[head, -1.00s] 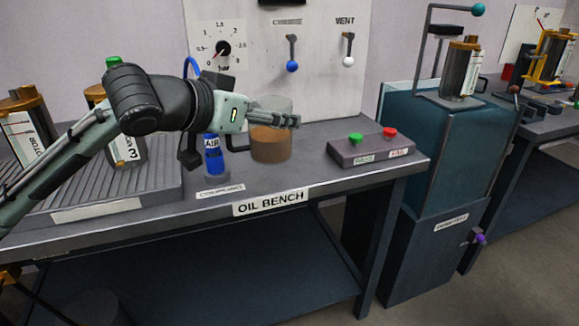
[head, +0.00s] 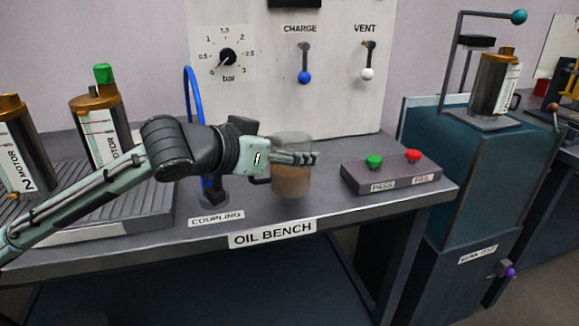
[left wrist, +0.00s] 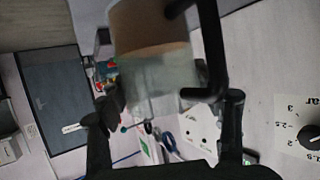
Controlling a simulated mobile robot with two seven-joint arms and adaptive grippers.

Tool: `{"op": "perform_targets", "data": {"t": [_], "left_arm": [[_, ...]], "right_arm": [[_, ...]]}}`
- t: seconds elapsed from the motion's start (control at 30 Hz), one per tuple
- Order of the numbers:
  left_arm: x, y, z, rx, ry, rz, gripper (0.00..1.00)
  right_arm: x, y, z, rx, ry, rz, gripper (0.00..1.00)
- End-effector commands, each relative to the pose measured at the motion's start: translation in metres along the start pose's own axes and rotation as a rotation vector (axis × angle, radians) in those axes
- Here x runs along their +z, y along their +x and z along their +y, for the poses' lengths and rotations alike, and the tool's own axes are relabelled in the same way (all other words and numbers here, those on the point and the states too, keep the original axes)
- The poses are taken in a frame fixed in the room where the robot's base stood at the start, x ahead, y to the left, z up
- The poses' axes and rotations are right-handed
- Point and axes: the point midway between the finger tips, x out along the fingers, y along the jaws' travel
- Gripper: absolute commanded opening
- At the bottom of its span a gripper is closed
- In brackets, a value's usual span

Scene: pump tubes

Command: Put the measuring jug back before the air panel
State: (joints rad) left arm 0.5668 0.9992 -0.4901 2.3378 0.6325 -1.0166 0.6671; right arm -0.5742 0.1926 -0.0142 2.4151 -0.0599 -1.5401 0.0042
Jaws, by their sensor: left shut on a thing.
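The measuring jug (head: 291,180) is a clear cylinder with brown liquid in its lower part and a dark handle on its left. It is upright in front of the white air panel (head: 265,80), just behind the OIL BENCH label. My left gripper (head: 300,157) is shut on the jug, with its fingers across the upper part. I cannot tell whether the jug's base touches the bench. In the left wrist view the jug (left wrist: 150,35) and its dark handle show between the fingers (left wrist: 170,105). My right gripper is not in view.
A box with green and red buttons (head: 392,180) stands right of the jug. The coupling with its blue hose (head: 190,90) is behind and left. Motor canisters (head: 100,125) stand on the ribbed tray at left. The bench front edge (head: 330,230) is close in front.

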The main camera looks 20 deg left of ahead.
Motion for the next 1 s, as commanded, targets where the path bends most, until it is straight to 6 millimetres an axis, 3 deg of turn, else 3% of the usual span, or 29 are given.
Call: {"op": "perform_targets", "data": {"t": [0.13, 0.5, 0.53, 0.67, 1.0], "left_arm": [[0.023, 0.009, 0.000, -0.001, -0.001, -0.004, 0.33], [0.026, 0.011, 0.000, 0.000, 0.000, -0.001, 0.33], [0.025, 0.010, 0.000, 0.000, 0.000, -0.001, 0.70], [0.025, 0.010, 0.000, 0.000, 0.000, -0.002, 0.86], [0.024, 0.010, 0.000, 0.000, 0.000, -0.001, 0.87]], "right_arm": [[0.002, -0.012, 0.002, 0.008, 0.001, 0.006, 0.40], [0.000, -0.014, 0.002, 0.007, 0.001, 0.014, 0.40], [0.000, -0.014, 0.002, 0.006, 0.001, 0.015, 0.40], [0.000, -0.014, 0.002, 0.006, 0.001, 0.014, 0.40], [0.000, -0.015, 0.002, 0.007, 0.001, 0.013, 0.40]]}}
